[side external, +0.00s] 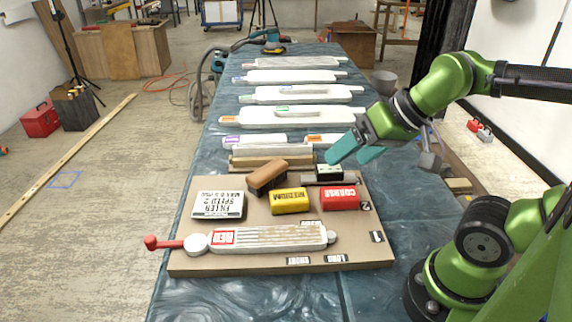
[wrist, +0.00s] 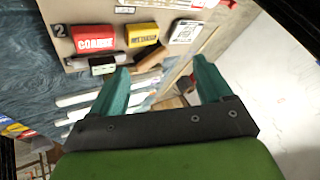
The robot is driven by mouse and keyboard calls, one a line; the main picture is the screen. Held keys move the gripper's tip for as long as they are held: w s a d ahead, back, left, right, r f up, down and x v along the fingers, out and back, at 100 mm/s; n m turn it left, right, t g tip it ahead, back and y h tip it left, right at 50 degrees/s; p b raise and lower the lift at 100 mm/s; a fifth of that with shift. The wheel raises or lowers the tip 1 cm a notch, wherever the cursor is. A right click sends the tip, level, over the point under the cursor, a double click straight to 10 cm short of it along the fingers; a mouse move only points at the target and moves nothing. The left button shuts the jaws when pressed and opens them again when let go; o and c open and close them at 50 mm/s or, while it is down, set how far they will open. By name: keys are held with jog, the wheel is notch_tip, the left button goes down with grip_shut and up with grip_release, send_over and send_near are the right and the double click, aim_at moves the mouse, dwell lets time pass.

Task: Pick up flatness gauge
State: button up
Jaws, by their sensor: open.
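No item is clearly labelled as a flatness gauge. The likeliest is a small dark block with a pale marked top (side external: 329,171), lying at the back right of the tan board (side external: 180,262); this block also shows in the wrist view (wrist: 103,69), left of the fingers. A long pale ribbed tool with a red handle (side external: 275,237) lies along the board's front. My gripper (side external: 354,153) is open and empty, above and just behind the small block. Its teal fingers (wrist: 160,78) are spread apart in the wrist view, with nothing between them touching.
The board also holds a red block (side external: 340,198), a yellow block (side external: 289,201), a brown block (side external: 266,177) and a white box (side external: 218,204). Several long white bars (side external: 300,117) lie across the blue-covered table behind the board. A sander with a hose (side external: 272,45) stands at the far end.

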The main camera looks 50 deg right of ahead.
jog(key=n+g+h, duration=0.2)
jog(key=n+g, duration=0.5)
jog(key=n, duration=0.6)
send_over(329, 170)
notch_tip(329, 170, down, 4)
jog(key=r, duration=0.1)
jog(key=f, duration=1.1)
jog(key=shift+d+f, duration=0.1)
jog(key=shift+d, duration=0.1)
jog(key=shift+w+d+f, duration=0.1)
jog(key=shift+d+f, duration=0.05)
jog(key=shift+f, duration=1.3)
jog(key=shift+w+d+f, duration=0.1)
jog(key=shift+f, duration=1.35)
jog(key=shift+c, duration=0.4)
